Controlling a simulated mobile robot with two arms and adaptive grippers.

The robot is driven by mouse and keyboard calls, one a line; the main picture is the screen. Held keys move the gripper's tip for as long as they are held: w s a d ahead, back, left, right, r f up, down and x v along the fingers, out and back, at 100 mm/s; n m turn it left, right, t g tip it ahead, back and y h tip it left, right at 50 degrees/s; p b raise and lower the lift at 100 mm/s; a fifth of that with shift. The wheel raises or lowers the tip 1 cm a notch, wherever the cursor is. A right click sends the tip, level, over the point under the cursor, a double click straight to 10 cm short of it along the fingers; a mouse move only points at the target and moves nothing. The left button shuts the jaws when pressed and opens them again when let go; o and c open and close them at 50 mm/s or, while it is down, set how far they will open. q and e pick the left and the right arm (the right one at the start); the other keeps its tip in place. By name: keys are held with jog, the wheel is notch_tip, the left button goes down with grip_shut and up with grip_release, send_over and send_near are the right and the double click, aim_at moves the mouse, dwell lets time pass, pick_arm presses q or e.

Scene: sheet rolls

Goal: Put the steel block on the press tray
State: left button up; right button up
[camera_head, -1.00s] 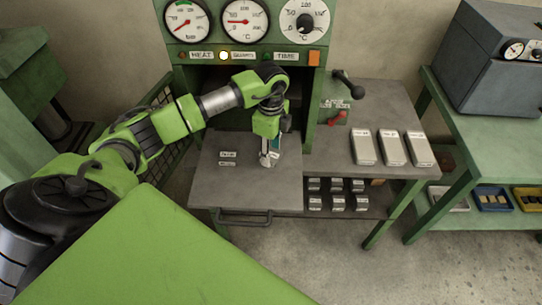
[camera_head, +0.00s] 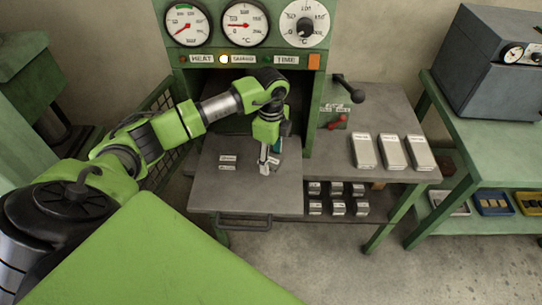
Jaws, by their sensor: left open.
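The press tray (camera_head: 248,196) is a flat grey plate with a front handle, pulled out below the press opening. Two small pale labels lie on its left part. My left gripper (camera_head: 267,166) is open, pointing down over the right part of the tray, with its fingertips close to the surface. A small light patch shows beside the fingers; I cannot tell whether it is a label or a block. Several small labelled steel blocks (camera_head: 337,207) sit on the shelf under the bench, right of the tray. My right gripper is out of view.
Three pale labelled slabs (camera_head: 391,151) lie on the bench. The press front with gauges (camera_head: 244,22) rises behind. A grey box (camera_head: 500,60) stands on the right table.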

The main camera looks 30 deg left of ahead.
aim_at(271, 160)
pick_arm(q)
notch_tip(271, 160, up, 12)
jog(key=p, duration=0.8)
jog(key=shift+f, duration=0.1)
